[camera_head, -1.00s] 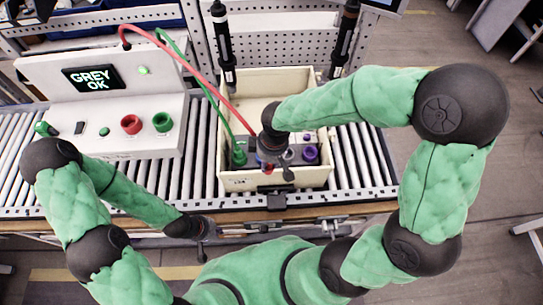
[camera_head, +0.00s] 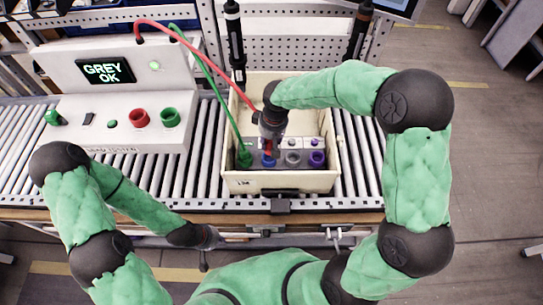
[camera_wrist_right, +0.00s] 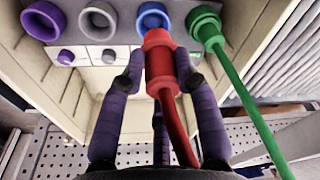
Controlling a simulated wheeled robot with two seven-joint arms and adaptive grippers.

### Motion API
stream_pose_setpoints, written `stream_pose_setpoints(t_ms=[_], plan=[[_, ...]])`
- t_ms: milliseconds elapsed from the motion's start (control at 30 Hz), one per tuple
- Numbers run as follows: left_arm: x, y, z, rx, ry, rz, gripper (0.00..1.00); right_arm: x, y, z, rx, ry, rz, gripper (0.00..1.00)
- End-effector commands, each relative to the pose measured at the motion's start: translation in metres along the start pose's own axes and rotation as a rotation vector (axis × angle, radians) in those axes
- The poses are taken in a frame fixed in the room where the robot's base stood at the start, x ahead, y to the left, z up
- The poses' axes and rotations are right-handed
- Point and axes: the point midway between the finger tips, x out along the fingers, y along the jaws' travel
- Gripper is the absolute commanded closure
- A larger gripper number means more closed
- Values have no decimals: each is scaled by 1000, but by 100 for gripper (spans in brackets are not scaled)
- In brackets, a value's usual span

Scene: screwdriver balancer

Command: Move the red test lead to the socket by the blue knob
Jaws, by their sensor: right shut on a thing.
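My right gripper (camera_head: 268,146) is shut on the red test lead's plug (camera_wrist_right: 160,58), above the panel in the crate. In the right wrist view the plug's tip overlaps the near edge of the blue socket (camera_wrist_right: 153,16); I cannot tell whether it is seated. The blue socket (camera_head: 268,161) also shows below the gripper in the head view. The red lead (camera_head: 205,60) arches back to the tester. The blue knob is hidden behind the plug and fingers. My left gripper (camera_head: 207,240) hangs at the front, away from the crate; its fingers are unclear.
The grey socket (camera_head: 293,158) and purple socket (camera_head: 317,159) lie right of the blue one. The green lead (camera_head: 222,105) runs into the green socket (camera_head: 244,158) on its left. The tester's screen (camera_head: 104,73) reads "GREY OK". Cream crate walls (camera_head: 280,182) surround the panel.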

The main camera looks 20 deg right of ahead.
Motion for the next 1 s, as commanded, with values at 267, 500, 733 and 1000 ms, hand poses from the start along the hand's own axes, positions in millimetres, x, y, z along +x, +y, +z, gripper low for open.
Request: stream_pose_setpoints(t_ms=[267,500,733,1000], plan=[[7,-2,0,0,0,0,100,13,15,-18,80,5,4,100],[16,-6,-1,0,1,0,100,28,16,-16,82,4,4,100],[31,-11,-1,0,0,0,100,50,16,-13,81,3,4,100],[37,-13,-2,0,0,0,100,59,16,-12,80,5,4,100]])
